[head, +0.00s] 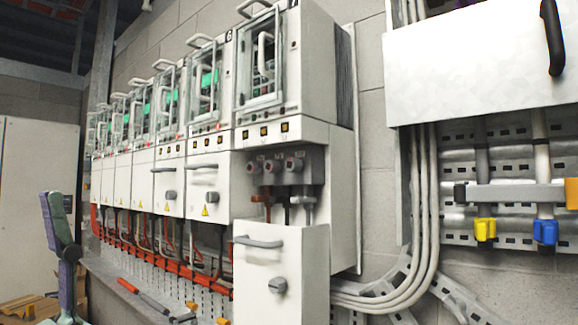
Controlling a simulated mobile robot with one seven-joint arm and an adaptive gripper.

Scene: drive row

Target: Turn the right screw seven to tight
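Drive seven (318,60), marked 7, is the nearest unit at the right end of the row. Below its window, a dark grey terminal block (315,165) is exposed, with three round screw heads side by side. The right screw (294,164) is a round head with a reddish centre. The middle screw (272,167) and the left screw (254,168) look similar. The turn of each head is too small to read.
A white front panel (305,262) with a handle and grey knob stands below the terminals. A red-handled tool (128,286) lies on the ledge at lower left. Thick grey cables (424,220) run down the wall to the right. The space before the terminals looks clear.

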